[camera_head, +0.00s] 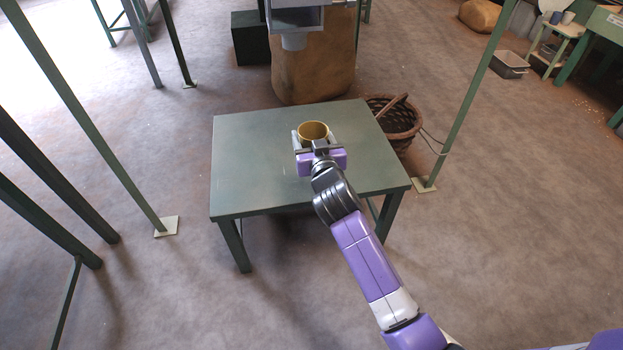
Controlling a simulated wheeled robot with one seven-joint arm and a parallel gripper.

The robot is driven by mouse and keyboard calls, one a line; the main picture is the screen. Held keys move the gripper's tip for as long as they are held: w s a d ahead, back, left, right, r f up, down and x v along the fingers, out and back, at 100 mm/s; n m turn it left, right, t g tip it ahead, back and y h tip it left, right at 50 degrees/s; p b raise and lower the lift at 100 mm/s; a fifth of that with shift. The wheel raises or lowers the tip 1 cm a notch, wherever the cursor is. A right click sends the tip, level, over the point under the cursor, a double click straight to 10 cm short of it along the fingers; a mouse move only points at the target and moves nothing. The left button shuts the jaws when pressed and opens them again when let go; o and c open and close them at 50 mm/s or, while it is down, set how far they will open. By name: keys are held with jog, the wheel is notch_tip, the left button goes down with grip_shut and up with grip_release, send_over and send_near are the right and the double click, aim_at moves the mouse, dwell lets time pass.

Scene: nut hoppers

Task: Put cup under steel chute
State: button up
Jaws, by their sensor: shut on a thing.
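A yellow-brown cup (313,130) is upright over the green table, with its open rim facing up. My gripper (311,138) is shut on the cup, its fingers on either side of it. Whether the cup touches the tabletop cannot be told, and its lower part is hidden by my gripper. A steel chute (294,41) with a grey hopper box (296,18) above it hangs at the top of the view, beyond the table's back edge in the picture. The cup is below and slightly right of the chute in the picture.
The green table (250,180) is otherwise bare. A large brown sack (318,75) stands behind it, with a wicker basket (398,122) at its back right. Green posts (465,110) rise at both sides. A dark box (249,40) stands at the back left.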

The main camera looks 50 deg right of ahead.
notch_tip(320, 180, down, 13)
jog(key=b, duration=0.6)
jog(key=shift+r, duration=0.1)
jog(key=o, duration=1.3)
